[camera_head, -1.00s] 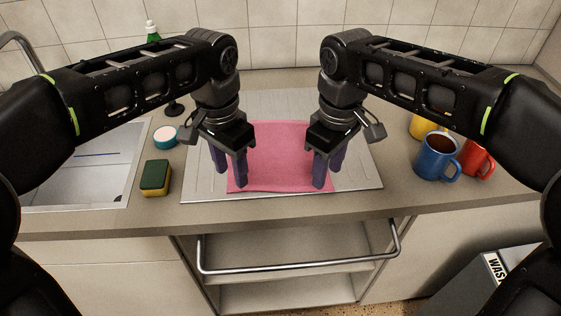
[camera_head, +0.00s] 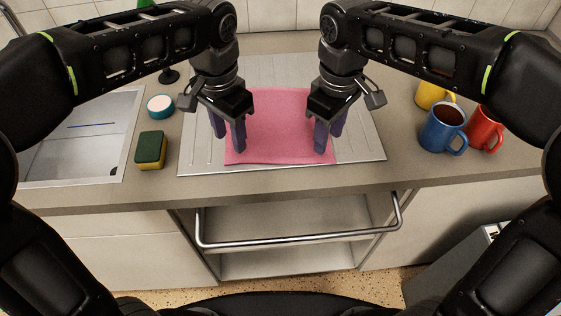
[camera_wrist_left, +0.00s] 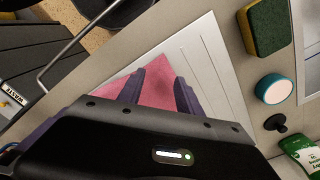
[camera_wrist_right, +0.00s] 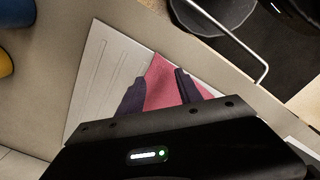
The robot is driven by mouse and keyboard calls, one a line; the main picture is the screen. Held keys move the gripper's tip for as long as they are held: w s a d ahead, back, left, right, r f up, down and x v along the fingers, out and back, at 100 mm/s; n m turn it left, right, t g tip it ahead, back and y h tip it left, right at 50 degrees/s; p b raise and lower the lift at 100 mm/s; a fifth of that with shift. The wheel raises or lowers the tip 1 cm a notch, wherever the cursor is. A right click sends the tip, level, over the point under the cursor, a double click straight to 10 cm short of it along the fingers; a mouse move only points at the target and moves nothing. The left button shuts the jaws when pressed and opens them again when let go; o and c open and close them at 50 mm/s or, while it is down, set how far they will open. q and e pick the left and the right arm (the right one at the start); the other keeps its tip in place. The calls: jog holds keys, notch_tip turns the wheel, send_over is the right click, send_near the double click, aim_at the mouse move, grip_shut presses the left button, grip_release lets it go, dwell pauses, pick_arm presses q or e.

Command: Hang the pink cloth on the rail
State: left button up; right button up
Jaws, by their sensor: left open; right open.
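The pink cloth (camera_head: 280,128) lies flat on the ridged metal drainboard on the counter. The metal rail (camera_head: 300,244) runs along the cabinet front, below the counter edge. My left gripper (camera_head: 227,142) is open at the cloth's left edge, fingers pointing down. My right gripper (camera_head: 329,142) is open at the cloth's right edge. In the left wrist view the cloth (camera_wrist_left: 155,92) shows between and beyond the open fingers. In the right wrist view the cloth (camera_wrist_right: 163,85) also shows between the fingers. Whether the fingertips touch the cloth cannot be told.
A sink (camera_head: 80,140) is at left, with a green-yellow sponge (camera_head: 150,149) and a teal-white round pot (camera_head: 160,105) beside it. Blue (camera_head: 443,128), red (camera_head: 486,127) and yellow (camera_head: 430,95) mugs stand at right. A grey waste bin (camera_head: 450,270) stands on the floor at right.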

aim_at(233, 157)
pick_arm(q)
jog(key=shift+f, duration=2.05)
pick_arm(e)
jog(key=shift+f, duration=2.05)
pick_arm(q)
jog(key=shift+f, duration=0.2)
pick_arm(e)
jog(key=shift+f, duration=0.25)
pick_arm(q)
jog(key=shift+f, duration=0.1)
grip_shut()
pick_arm(e)
grip_shut()
jog(key=shift+r, duration=0.1)
